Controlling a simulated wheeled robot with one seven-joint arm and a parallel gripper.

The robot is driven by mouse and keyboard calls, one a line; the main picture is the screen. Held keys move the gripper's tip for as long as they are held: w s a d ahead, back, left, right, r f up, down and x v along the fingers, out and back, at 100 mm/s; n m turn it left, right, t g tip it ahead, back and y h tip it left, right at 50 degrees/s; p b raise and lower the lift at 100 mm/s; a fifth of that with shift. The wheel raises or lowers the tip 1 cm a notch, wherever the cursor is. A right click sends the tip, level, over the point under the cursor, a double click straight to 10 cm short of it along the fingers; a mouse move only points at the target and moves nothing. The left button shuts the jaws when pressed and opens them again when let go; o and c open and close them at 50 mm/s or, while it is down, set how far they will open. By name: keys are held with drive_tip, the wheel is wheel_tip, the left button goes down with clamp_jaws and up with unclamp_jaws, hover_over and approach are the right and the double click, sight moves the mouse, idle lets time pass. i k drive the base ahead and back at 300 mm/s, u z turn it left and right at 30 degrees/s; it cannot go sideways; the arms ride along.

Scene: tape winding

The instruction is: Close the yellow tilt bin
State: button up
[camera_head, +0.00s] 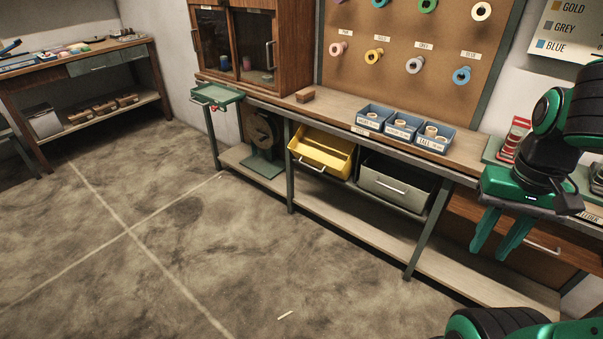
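The yellow tilt bin (323,152) hangs under the workbench, left of a grey bin. It is tilted open, with its inside showing and its front handle (308,165) facing out. I see nothing inside it. My gripper (497,238) is at the right side of the view, well to the right of the yellow bin and touching nothing that I can see. Its green fingers point down and look apart, with a gap between them and nothing held.
The grey bin (397,185) sits right beside the yellow one. A bench leg (290,170) stands just left of the yellow bin. A green tray (218,93) juts out at the bench's left end. The floor (210,250) in front is clear except for a small pale strip.

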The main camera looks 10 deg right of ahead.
sight(337, 156)
drive_tip(key=u, duration=2.55)
drive_tip(key=k, duration=0.8)
drive_tip(key=z, duration=1.75)
drive_tip(key=i, duration=1)
drive_tip(key=z, duration=0.05)
